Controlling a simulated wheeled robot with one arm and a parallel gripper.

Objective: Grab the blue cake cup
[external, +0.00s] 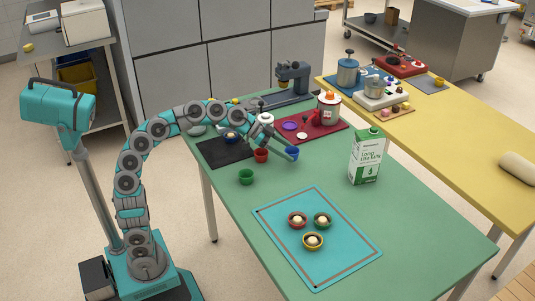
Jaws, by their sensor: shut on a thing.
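My gripper (285,150) is at the end of the teal and grey arm, over the far part of the green table (218,205). It is shut on a blue cake cup (293,153), which looks empty and slightly tilted. I cannot tell for sure whether the cup touches the table. Another blue cup (231,139) with something dark or pale in it sits on the black mat (240,153) to the left. A red cup (261,155) and a green cup (246,177) stand on the table left of my gripper.
A milk carton (366,157) stands to the right. A teal baking mat (345,262) in front holds red, green and yellow cups with pale filling. Behind my gripper, a red tray (335,128) carries a pot and small items. The green table between mat and carton is clear.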

